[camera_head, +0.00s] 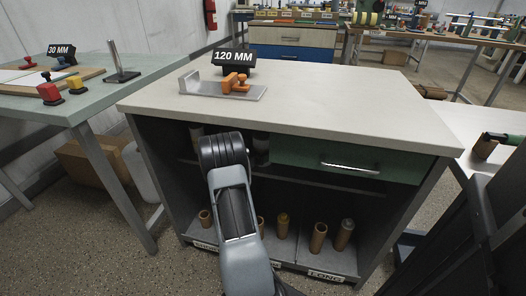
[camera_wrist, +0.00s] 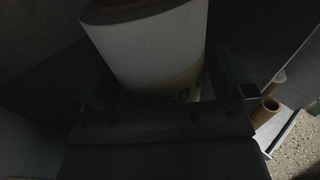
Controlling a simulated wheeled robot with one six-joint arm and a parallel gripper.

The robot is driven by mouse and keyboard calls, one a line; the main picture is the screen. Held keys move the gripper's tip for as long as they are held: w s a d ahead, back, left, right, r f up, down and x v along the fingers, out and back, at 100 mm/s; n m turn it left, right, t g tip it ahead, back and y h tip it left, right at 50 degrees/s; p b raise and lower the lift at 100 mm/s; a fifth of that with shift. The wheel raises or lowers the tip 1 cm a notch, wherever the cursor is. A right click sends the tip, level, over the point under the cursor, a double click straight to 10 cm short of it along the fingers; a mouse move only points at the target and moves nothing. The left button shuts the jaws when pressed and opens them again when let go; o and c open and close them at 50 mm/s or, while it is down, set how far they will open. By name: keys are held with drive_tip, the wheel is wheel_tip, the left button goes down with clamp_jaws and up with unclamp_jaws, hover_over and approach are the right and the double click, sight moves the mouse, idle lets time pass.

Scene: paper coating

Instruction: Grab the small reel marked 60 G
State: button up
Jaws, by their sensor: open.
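In the wrist view a white reel (camera_wrist: 150,50) with a brown core rim fills the upper middle. A yellowish band near its lower end carries dark characters, partly cut off, that look like "60". My gripper (camera_wrist: 162,88) is open, with a dark finger on either side of the reel; I cannot tell whether they touch it. In the head view my arm reaches into the cabinet under the table, and my gripper is hidden there. A dim pale reel (camera_head: 262,148) shows on the upper shelf beside my arm, and another (camera_head: 197,138) stands further left.
The pale tabletop (camera_head: 330,105) overhangs the shelf, with a green drawer (camera_head: 345,160) to the right. Several brown cores stand on the lower shelf, one of them (camera_head: 319,237) near the "LONG" label. A brown core (camera_wrist: 265,112) also shows in the wrist view.

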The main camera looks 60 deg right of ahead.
drive_tip(key=shift+c, duration=0.5)
drive_tip(key=c, duration=0.7)
drive_tip(key=shift+c, duration=0.6)
drive_tip(key=shift+r, duration=0.1)
